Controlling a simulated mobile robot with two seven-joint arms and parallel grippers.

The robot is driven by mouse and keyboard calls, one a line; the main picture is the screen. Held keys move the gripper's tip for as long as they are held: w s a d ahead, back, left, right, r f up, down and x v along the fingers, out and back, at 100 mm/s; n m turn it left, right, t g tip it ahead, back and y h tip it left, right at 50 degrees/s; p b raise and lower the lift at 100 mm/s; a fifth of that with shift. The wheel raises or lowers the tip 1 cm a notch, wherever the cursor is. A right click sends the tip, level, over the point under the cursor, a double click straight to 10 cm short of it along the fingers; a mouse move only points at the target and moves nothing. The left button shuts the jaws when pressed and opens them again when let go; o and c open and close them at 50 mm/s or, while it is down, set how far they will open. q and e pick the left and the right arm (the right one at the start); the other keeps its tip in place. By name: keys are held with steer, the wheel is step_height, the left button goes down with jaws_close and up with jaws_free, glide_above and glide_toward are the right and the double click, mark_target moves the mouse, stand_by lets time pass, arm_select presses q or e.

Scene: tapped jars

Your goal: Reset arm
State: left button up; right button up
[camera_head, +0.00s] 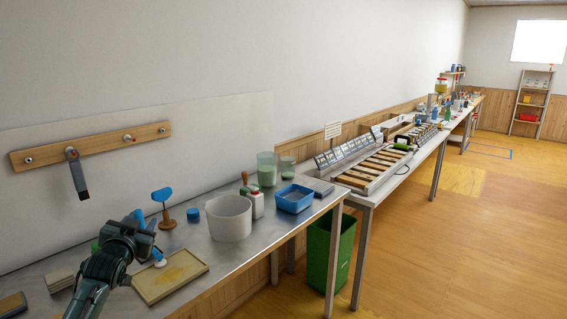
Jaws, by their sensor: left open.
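My left arm comes in from the lower left, and its gripper (145,225) is over the metal table (235,258), just behind a wooden tray with a yellowish surface (172,275). The gripper is open, and I see nothing held in it. A small white and blue object (159,259) is at the tray's back edge, close to the gripper; I cannot tell whether they touch. My right gripper does not show.
A blue-topped wooden stand (166,208), a blue cap (193,214), a white bucket (229,218), a blue bin (294,200) and glass jars (267,169) stand right of the gripper. A wooden rack (95,146) hangs on the wall. A green bin (329,250) stands below.

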arm_select(q)
steer(key=s+d+f+m+g+h, duration=0.1)
steer(key=s+d+f+g+h, duration=0.1)
steer(key=s+d+f, duration=0.7)
steer(key=s+d+f+g+h, duration=0.15)
steer(key=s+d+f, duration=0.25)
steer(key=s+f, duration=0.7)
steer(key=s+d+f+g+h, duration=0.1)
steer(key=s+d+f, duration=0.2)
steer(key=s, duration=0.6)
steer(key=s+d+f+g+h, duration=0.1)
steer(key=s+d, duration=0.4)
steer(key=s, duration=0.5)
steer(key=shift+s+d+f+n+g, duration=0.2)
steer(key=shift+f+n+g, duration=0.15)
steer(key=shift+f, duration=0.55)
